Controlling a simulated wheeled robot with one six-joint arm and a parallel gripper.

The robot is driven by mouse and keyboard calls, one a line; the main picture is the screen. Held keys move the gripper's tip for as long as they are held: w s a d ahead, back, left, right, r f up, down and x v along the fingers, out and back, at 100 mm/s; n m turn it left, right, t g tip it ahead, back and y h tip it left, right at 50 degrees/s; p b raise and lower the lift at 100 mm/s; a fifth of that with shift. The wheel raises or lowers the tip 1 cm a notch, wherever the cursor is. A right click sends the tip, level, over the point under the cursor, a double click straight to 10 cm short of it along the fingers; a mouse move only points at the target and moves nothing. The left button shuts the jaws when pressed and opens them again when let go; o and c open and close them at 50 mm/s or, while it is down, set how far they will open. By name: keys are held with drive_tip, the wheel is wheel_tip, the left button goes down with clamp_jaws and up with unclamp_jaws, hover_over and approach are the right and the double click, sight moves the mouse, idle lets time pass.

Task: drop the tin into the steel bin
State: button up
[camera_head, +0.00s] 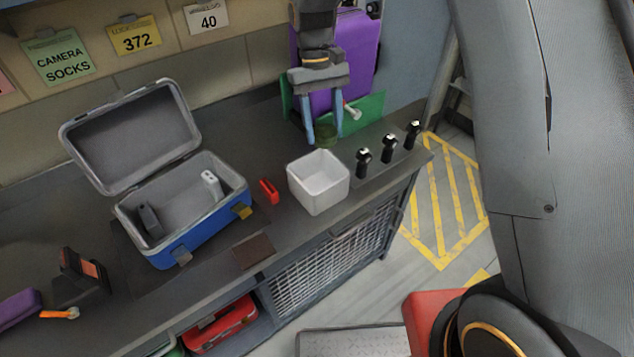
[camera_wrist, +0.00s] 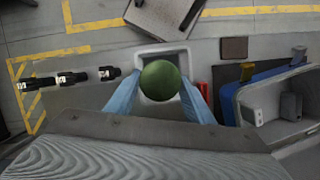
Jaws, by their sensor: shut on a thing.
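The tin (camera_head: 326,141) is a small green cylinder. My gripper (camera_head: 325,132) is shut on it, with one blue finger on each side. In the wrist view the tin's round green face (camera_wrist: 160,81) fills the space between the fingers. The steel bin (camera_head: 304,189) is a pale, square, open box on the worktop; its inside looks empty in the head view. In the head view the tin shows just above the bin's back rim. In the wrist view the tin covers most of the bin (camera_wrist: 145,58), and part of its rim shows around it.
A red item (camera_head: 269,191) lies left of the bin, then an open blue case (camera_head: 196,236) with its lid up. Several black-handled items (camera_head: 388,148) stand in a row at the right. A purple case (camera_head: 357,55) is behind my gripper. A dark flat square (camera_head: 253,251) lies in front.

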drive_tip(key=shift+f+b, duration=1.55)
drive_tip(key=shift+f, duration=1.05)
drive_tip(key=o, duration=1.2)
drive_tip(key=shift+b+v, duration=1.3)
drive_tip(key=shift+v, duration=2.65)
drive_tip(key=s+d+f+m+t, duration=0.1)
drive_tip(key=s+d+f, duration=0.1)
drive_tip(key=s+d, duration=0.3)
drive_tip(key=s+d+f+m+t+b, duration=0.1)
drive_tip(key=s+d+f+t, duration=0.1)
drive_tip(key=s+d, duration=0.3)
drive_tip(key=s+d+f+m+t+y, duration=0.1)
drive_tip(key=s+d+f, duration=0.1)
drive_tip(key=s+d, duration=0.4)
drive_tip(key=shift+s+m+t+b, duration=0.3)
drive_tip(key=shift+s+m, duration=0.1)
drive_tip(key=shift+s, duration=0.65)
